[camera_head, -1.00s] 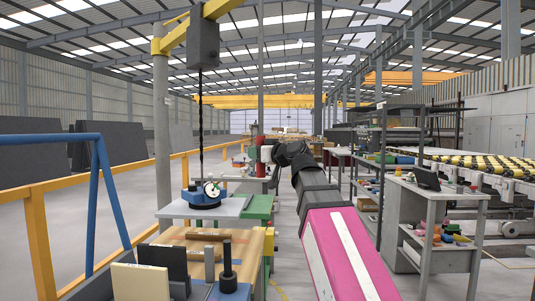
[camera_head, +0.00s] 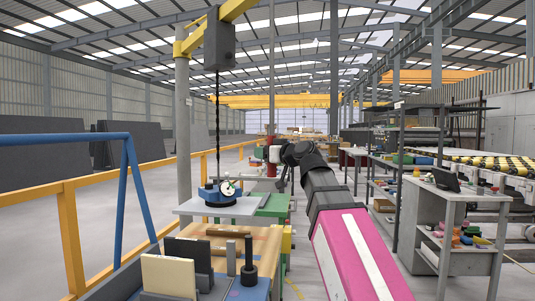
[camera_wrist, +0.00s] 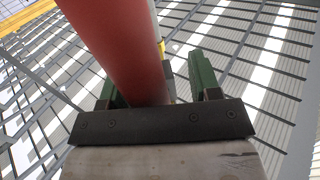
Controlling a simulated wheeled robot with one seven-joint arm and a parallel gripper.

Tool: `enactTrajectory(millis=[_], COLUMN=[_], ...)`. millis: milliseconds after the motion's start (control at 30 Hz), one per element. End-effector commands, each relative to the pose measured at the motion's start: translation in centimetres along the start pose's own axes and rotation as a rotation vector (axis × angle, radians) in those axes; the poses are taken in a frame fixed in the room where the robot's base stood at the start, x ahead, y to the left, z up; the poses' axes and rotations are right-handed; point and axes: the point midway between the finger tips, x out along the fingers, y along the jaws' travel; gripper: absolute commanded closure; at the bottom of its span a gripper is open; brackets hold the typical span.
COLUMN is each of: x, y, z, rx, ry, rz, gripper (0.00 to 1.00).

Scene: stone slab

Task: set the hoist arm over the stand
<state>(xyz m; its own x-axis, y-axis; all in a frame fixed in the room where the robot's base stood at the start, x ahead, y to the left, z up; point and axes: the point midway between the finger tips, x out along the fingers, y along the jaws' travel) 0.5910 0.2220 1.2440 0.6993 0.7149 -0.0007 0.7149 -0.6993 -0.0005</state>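The yellow hoist arm (camera_head: 236,8) reaches from a grey post (camera_head: 183,130) at the upper left. A grey hoist box (camera_head: 219,45) hangs from it, and a dark chain (camera_head: 217,120) runs down to a blue lifter (camera_head: 219,194) with a round white gauge. The lifter is over a pale grey slab top (camera_head: 190,209); I cannot tell which support is the stand. My gripper (camera_head: 270,155) is beside an upright red bar (camera_head: 271,170). In the wrist view the red bar (camera_wrist: 125,45) runs between the green fingers, with a gap to the right finger. A firm grip does not show.
A wooden-topped bench (camera_head: 262,240) with upright dark and cream plates is in front. A blue frame (camera_head: 121,200) and yellow railing (camera_head: 70,240) stand left. A grey shelf unit (camera_head: 425,225) stands right of my arm. Open floor shows behind the railing.

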Motion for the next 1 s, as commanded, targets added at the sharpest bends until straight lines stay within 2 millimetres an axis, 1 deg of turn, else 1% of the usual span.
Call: enactTrajectory(millis=[167,267,367,600,700,833,1000], x=[-0.2,-1.0,-2.5,-7.1,-8.7,-10.0,-10.8], y=[0.1,0.1,0.0,-0.1,-0.1,-0.1,-0.1], z=[0.0,0.1,0.1,0.1,0.1,0.1,0.0], rx=[0.0,-0.001,-0.001,-0.001,-0.001,0.0,0.0], ry=[0.0,0.001,0.001,0.002,0.002,0.0,0.0], rz=[0.003,0.005,0.005,0.005,0.003,0.002,0.001], gripper=[0.43,0.43,0.43,0.43,0.43,0.43,0.43])
